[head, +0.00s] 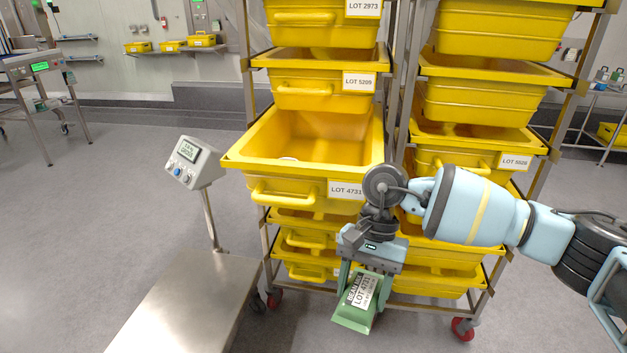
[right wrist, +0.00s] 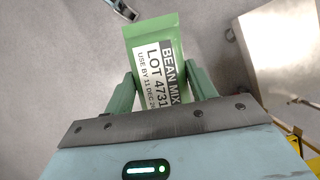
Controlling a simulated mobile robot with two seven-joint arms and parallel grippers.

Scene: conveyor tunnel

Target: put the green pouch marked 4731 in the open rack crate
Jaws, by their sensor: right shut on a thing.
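The green pouch (head: 357,301) hangs from my right gripper (head: 366,273), whose fingers are shut on it. In the right wrist view the pouch (right wrist: 157,70) sits between the two fingers of the gripper (right wrist: 160,88), and its label reads BEAN MIX LOT 4731. The open rack crate (head: 258,171) is yellow, pulled out of the rack, and labelled LOT 4731. Its inside is mostly empty to view, with a small pale thing near the left wall. The gripper and pouch are in front of and below this crate, outside it. My left gripper is not seen.
A rack (head: 393,80) on red casters holds more yellow crates above, below and to the right of the open one. A floor scale (head: 190,305) with a display post (head: 193,162) stands at the left of the rack.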

